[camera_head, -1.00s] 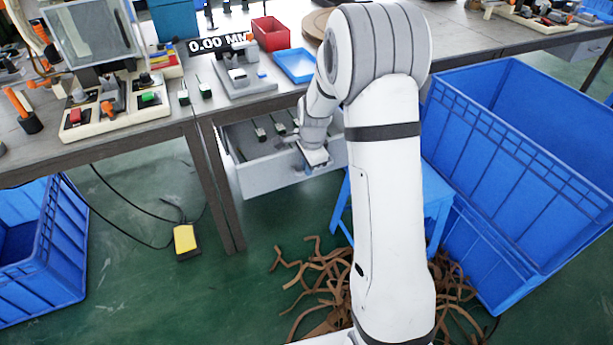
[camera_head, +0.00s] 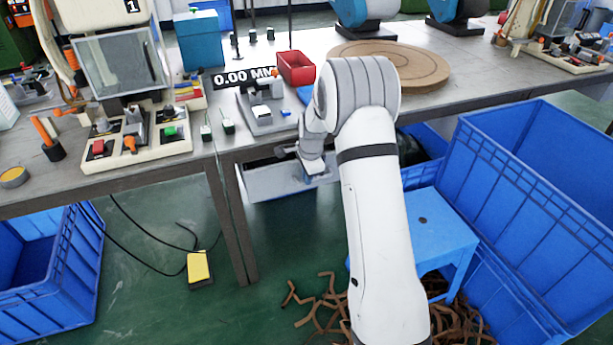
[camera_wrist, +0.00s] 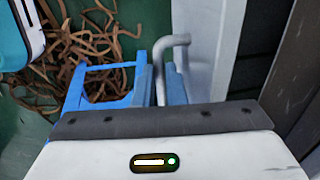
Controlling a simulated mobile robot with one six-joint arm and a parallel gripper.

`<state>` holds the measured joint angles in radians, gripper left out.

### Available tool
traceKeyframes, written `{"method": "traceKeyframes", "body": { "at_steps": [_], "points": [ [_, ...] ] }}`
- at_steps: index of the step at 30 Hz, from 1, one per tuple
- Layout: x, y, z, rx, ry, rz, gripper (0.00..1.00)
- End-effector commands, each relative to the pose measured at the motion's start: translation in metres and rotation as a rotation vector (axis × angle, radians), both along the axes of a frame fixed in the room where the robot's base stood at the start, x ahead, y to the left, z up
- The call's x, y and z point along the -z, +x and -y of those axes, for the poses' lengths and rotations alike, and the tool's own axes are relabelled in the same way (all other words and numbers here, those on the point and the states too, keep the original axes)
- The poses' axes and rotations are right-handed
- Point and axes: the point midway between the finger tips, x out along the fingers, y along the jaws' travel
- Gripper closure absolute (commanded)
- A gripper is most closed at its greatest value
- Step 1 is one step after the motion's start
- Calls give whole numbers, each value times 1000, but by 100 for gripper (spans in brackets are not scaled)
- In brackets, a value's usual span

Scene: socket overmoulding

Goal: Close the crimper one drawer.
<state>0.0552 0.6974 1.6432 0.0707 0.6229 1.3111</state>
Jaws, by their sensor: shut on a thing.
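The light grey drawer (camera_head: 275,184) sits under the tabletop in the head view, open by a narrow gap that shows a little of its dark inside. My gripper (camera_head: 308,178) is at the right part of the drawer front. In the wrist view, my gripper's blue fingers (camera_wrist: 160,88) are shut on the grey bar handle (camera_wrist: 168,42), beside the pale drawer front (camera_wrist: 215,50). My arm hides the drawer's right end in the head view.
The workbench (camera_head: 225,150) carries a grey fixture (camera_head: 265,110) and a red bin (camera_head: 295,68). A blue stool (camera_head: 440,230) and large blue crates (camera_head: 530,200) stand right of my arm. Brown strips (camera_head: 320,300) lie on the floor, and a yellow pedal (camera_head: 199,268) lies left.

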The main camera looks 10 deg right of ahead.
Motion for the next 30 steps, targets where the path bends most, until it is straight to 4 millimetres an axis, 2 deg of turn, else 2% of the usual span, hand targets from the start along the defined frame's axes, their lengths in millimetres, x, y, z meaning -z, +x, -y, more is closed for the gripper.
{"method": "traceKeyframes", "body": {
  "at_steps": [1, 7, 8, 15, 23, 26, 30],
  "points": [
    [0, 1, 6, 3, -6, 4, 100],
    [0, 1, 5, -1, -8, 4, 100],
    [0, 1, 5, -2, -8, 4, 88],
    [0, 1, -1, -8, -6, 3, 68],
    [-2, 0, -2, -10, -5, 3, 68],
    [-11, -1, -2, -9, -4, 4, 68],
    [-35, -5, -1, -9, -5, 5, 68]
  ]
}}
